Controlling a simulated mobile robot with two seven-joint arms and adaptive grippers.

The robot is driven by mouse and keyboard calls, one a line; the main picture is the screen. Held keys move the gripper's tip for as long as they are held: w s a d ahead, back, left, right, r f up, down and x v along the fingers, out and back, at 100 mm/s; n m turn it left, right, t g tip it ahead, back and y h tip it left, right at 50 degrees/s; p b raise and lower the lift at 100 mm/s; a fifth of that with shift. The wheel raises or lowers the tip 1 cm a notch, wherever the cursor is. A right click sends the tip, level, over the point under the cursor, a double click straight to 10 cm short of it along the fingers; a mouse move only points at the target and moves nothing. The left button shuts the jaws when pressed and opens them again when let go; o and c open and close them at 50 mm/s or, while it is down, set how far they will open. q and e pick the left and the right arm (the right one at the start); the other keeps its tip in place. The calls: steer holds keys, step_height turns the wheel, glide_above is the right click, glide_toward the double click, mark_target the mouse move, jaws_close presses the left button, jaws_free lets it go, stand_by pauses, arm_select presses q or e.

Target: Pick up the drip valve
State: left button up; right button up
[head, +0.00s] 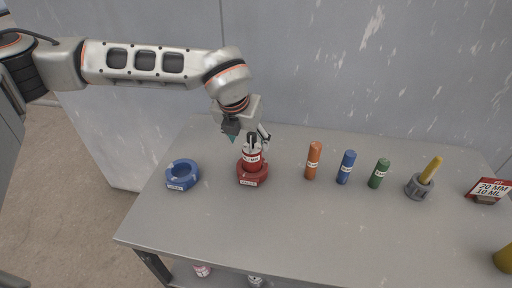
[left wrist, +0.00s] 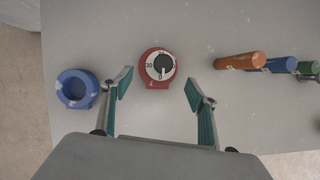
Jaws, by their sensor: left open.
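A red unit with a white, numbered dial face and black knob (head: 252,160), which I take to be the drip valve, stands upright in a red ring holder (head: 253,178) on the grey table. In the left wrist view its dial (left wrist: 160,66) lies ahead of and between my fingertips. My left gripper (head: 248,137) is open and empty, pointing down just above and behind the dial. Its two teal-padded fingers (left wrist: 158,88) show apart in the left wrist view. I cannot tell whether they touch the unit. My right gripper is not in view.
An empty blue ring holder (head: 183,175) stands to the left. Orange (head: 313,161), blue (head: 346,167) and green (head: 379,173) cylinders stand to the right, then a grey holder (head: 418,187) with a yellow rod (head: 432,169) and a red-and-white sign (head: 489,190).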

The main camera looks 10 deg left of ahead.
mark_target(251, 149)
arm_select(q)
steer(key=shift+w+f, duration=0.2)
steer(key=shift+w, duration=0.3)
steer(key=shift+w+d+f, duration=0.1)
steer(key=shift+f, duration=0.8)
steer(key=shift+p+x, duration=0.4)
steer(key=shift+x, duration=2.25)
steer(key=c, duration=1.3)
